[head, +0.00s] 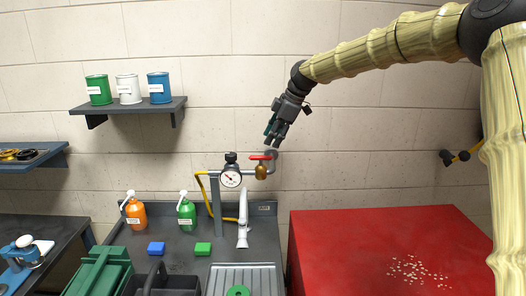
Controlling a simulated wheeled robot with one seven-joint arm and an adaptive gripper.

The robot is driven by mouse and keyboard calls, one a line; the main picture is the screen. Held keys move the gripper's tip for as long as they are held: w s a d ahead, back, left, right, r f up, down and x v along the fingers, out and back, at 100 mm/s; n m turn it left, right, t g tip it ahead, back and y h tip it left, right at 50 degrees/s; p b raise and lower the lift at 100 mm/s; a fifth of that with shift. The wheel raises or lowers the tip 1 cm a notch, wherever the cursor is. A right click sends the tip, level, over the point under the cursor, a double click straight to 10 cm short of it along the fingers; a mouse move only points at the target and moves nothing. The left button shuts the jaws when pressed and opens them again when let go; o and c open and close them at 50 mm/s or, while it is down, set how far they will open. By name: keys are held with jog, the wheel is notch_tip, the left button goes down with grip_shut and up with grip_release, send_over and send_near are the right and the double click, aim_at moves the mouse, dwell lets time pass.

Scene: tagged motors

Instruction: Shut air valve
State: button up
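The air valve (261,171) is a small brass body with a red lever handle (260,157) on top. It sits on a grey pipe to the right of a round pressure gauge (231,179), above the dark bench. The red handle lies roughly level, in line with the pipe. My gripper (271,140) is in the head view, just above and slightly right of the handle, pointing down and left. Its fingers look slightly apart with nothing between them, but they are small and dark. I cannot tell whether they touch the handle; a gap seems to show.
A shelf (129,109) with three cans hangs at upper left. Orange (135,215) and green (186,213) spray bottles and a white nozzle tool (243,220) stand on the bench. A red cabinet (345,240) with scattered pale bits is at right.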

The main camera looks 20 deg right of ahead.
aim_at(262, 158)
jog(key=x, duration=0.2)
jog(key=w+p+x, duration=0.1)
jog(key=x, duration=0.2)
jog(key=p+x, duration=0.1)
jog(key=x, duration=0.2)
jog(key=shift+w+d+r, duration=0.15)
jog(key=shift+w+d, duration=0.1)
jog(key=shift+f, duration=0.25)
jog(key=shift+s+a+r, duration=0.1)
jog(key=shift+s+r, duration=0.1)
jog(key=shift+s, duration=0.25)
jog(key=shift+s+a+r, duration=0.1)
jog(key=shift+s+r, duration=0.1)
jog(key=shift+s, duration=0.3)
jog(key=shift+w+f, duration=0.55)
jog(key=shift+w, duration=0.15)
jog(key=c, duration=0.7)
jog(key=shift+s+r, duration=0.15)
jog(key=shift+r, duration=0.1)
grip_shut()
